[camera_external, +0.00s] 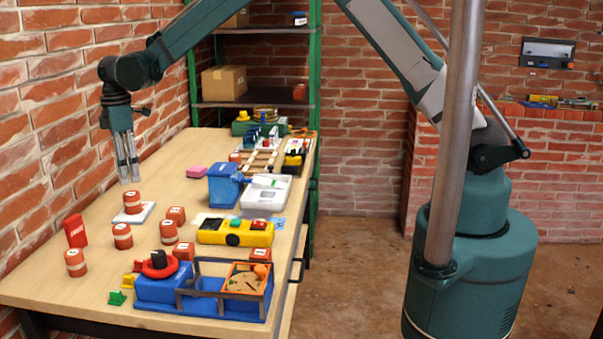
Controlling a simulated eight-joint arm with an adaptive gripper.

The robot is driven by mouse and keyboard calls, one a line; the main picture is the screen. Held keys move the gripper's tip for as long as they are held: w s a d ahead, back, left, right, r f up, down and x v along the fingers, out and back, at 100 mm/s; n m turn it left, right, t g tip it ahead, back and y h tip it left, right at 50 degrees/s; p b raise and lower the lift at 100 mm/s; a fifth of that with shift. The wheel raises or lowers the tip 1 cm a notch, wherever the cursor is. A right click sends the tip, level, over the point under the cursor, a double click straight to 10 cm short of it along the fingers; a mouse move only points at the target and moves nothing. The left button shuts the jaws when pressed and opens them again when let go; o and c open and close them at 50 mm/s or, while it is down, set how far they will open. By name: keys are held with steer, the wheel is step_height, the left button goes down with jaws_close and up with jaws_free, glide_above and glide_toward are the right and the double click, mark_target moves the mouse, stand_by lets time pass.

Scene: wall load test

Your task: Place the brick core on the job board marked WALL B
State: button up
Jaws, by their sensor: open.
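Several red-brown cylindrical brick cores with pale bands stand on the left part of the table. One core (133,202) stands upright on a small white board (149,209). Other cores (122,236), (168,232) and (75,262) stand on bare wood in front of it. I cannot read any WALL B marking, so I cannot tell which board carries it. The fingers are narrowly spaced in this view.
A yellow device (235,233), a blue machine (224,185) and a blue tray unit (205,306) crowd the right side. The brick wall borders the left. Bare wood lies around my gripper.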

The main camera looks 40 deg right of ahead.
steer(key=shift+r, duration=0.95)
steer(key=s+d+r+m+t, duration=0.1)
steer(key=s+d+r+m, duration=0.15)
steer(key=d+r, duration=0.6)
steer(key=s+d+r+m+t+y, duration=0.15)
steer(key=s+d+r, duration=0.35)
steer(key=d, duration=0.6)
steer(key=s+d+r+m+h, duration=0.1)
steer(key=s+d+r+m, duration=0.15)
steer(key=d+r, duration=0.65)
steer(key=s+d+r+m+t, duration=0.2)
steer(key=s+d+m, duration=0.3)
steer(key=s+d, duration=0.85)
steer(key=s+d+f+m+t, duration=0.1)
steer(key=s+d+f+m, duration=0.1)
steer(key=s+d, duration=0.4)
steer(key=s+d+f+m+t, duration=0.1)
steer(key=s+d+f+m, duration=0.2)
steer(key=s+d, duration=0.3)
steer(key=shift+s+d+t, duration=0.3)
steer(key=shift+s+t, duration=0.05)
steer(key=shift+s, duration=0.65)
